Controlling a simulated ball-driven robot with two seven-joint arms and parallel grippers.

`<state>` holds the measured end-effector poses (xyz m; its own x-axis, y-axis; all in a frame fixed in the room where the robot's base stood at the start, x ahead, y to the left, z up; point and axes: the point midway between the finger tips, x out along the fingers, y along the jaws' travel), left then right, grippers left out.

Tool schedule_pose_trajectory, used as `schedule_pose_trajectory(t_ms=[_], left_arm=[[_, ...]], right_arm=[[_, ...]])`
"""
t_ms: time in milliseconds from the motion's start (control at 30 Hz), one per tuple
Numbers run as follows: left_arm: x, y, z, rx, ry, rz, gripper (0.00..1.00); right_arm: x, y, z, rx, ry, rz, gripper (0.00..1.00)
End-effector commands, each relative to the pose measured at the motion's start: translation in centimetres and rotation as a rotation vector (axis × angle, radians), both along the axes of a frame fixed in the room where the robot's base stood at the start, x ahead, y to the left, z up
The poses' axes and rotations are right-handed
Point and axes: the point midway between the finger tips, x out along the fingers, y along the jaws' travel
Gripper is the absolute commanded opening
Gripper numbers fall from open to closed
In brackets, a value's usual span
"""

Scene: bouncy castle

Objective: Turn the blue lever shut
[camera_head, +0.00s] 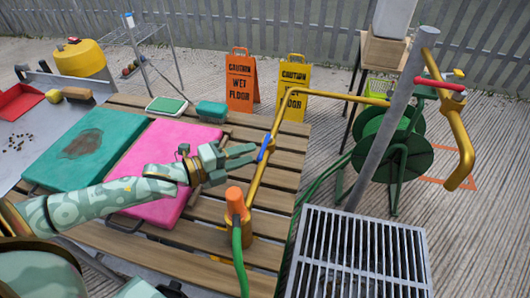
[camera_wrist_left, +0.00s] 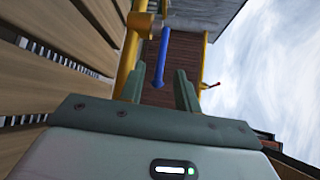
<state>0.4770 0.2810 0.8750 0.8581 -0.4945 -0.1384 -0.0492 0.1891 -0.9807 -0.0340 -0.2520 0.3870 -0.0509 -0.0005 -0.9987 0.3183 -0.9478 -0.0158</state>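The blue lever (camera_head: 266,149) is mounted on a yellow pipe (camera_head: 276,126) that rises at the right side of the wooden slatted table. My left gripper (camera_head: 253,153) reaches in from the left, with its fingertips close to the lever. In the left wrist view the blue lever (camera_wrist_left: 161,60) points down into the gap between the two fingers of my left gripper (camera_wrist_left: 159,82). The fingers are open with space on both sides of the lever; I cannot tell whether either touches it. My right gripper is not in view.
An orange-capped fitting with a green hose (camera_head: 237,235) stands below the lever. A metal grate (camera_head: 360,258) and a grey post (camera_head: 390,125) are to the right. A pink pad (camera_head: 175,140) and a teal pad (camera_head: 85,148) lie on the slatted table (camera_head: 205,250) under the left arm.

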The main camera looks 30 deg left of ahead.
Motion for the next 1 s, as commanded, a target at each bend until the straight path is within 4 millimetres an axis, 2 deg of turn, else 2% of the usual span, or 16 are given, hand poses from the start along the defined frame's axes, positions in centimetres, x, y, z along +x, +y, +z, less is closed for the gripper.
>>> schedule_pose_trajectory(t_ms=[100,300,700,800,833,1000], left_arm=[[2.1,-1.1,-0.6,-0.001,-0.002,0.000,0.33],[4.1,-2.3,-0.8,-0.001,0.000,0.001,0.33],[4.7,-2.7,-0.7,0.000,0.000,0.000,0.33],[4.7,-2.7,-0.7,0.000,0.000,0.000,0.05],[4.7,-2.7,-0.7,0.000,0.000,0.000,0.00],[4.7,-2.8,-0.7,-0.001,0.000,0.002,0.00]], right_arm=[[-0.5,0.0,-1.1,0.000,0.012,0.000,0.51],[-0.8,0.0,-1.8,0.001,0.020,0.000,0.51],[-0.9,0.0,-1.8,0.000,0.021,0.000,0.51],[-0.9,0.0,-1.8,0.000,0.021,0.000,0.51],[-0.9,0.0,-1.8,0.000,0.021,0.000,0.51],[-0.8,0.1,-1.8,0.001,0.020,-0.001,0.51]])
